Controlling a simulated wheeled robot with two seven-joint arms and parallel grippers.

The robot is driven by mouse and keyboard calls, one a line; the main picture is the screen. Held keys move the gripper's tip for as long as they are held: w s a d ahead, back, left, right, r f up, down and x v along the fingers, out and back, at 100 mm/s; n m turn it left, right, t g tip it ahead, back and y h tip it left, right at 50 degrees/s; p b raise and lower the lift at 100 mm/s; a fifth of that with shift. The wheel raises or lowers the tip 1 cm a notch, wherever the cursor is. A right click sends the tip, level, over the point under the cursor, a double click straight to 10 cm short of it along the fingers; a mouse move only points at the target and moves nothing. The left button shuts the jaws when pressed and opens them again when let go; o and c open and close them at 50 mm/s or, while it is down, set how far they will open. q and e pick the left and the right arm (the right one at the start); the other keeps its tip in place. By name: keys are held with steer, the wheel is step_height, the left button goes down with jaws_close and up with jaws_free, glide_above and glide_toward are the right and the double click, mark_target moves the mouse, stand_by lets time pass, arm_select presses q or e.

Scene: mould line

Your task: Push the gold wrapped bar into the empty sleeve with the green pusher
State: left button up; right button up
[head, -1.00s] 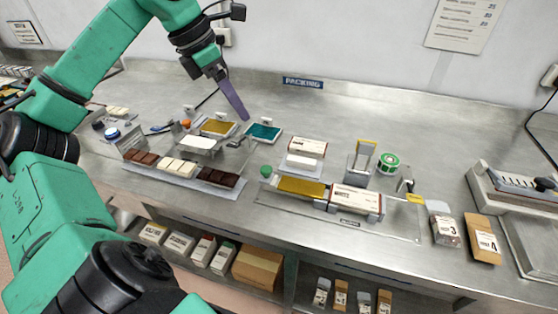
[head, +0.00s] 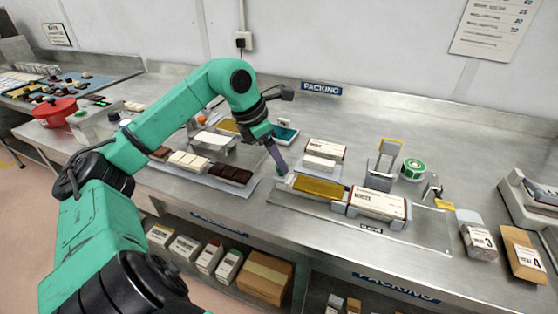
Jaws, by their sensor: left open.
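My left gripper (head: 281,169) is open and points down at the bar's left end. Its purple fingers cover the place of the green pusher knob, so I cannot tell whether they touch or surround it. My right gripper is not in view.
Trays of chocolate bars (head: 230,174) lie left of my left gripper. A green tape roll (head: 412,169) and packets (head: 479,239) are to the right. The back of the bench is mostly clear.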

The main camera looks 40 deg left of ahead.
arm_select(q)
steer(key=shift+x, duration=1)
steer(key=shift+c, duration=0.2)
jaws_close()
stand_by(0.5)
